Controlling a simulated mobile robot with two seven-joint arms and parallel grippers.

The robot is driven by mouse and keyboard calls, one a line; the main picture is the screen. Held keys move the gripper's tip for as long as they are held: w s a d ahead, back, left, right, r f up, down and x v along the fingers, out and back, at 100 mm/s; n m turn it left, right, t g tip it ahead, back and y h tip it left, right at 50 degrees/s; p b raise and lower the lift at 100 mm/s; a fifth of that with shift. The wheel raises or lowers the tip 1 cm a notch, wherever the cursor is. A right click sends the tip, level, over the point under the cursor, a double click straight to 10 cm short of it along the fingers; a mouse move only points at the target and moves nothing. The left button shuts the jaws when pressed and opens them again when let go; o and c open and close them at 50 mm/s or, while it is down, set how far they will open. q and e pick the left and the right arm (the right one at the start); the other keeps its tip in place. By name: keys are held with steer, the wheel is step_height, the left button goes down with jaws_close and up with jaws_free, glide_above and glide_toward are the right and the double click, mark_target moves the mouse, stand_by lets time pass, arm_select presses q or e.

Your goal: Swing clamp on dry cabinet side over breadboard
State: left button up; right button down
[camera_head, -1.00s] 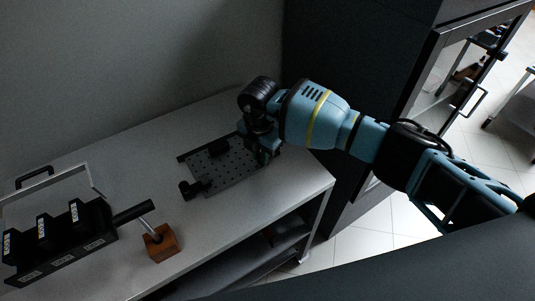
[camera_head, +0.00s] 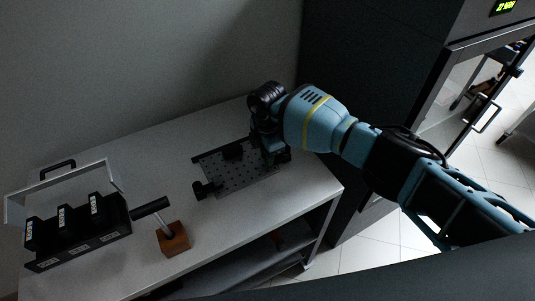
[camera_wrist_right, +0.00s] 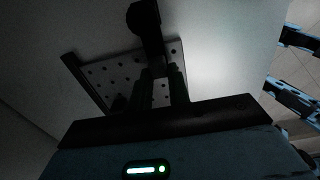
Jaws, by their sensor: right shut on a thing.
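The breadboard (camera_head: 236,176) is a dark plate with a grid of holes on the light bench top. It also shows in the right wrist view (camera_wrist_right: 97,72). My right gripper (camera_head: 271,157) is at the board's right end, on the side of the dry cabinet (camera_head: 372,60). In the right wrist view its fingers (camera_wrist_right: 164,90) point down at the board, shut on the clamp there. That clamp is dark and mostly hidden by the gripper. My left gripper is not in view.
A wooden block with a black-handled tool (camera_head: 173,238) stands left of the board. A black rack with labelled slots (camera_head: 78,245) and a grey handle frame is at the far left. The bench's right edge is close to the board. Open bench lies behind the board.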

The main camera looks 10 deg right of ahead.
steer(key=shift+w+r, duration=0.1)
steer(key=shift+r, duration=0.05)
steer(key=c, duration=1.3)
jaws_free()
step_height(320, 180, up, 6)
steer(key=shift+r+p, duration=0.15)
steer(key=shift+p, duration=0.35)
steer(key=shift+r, duration=0.7)
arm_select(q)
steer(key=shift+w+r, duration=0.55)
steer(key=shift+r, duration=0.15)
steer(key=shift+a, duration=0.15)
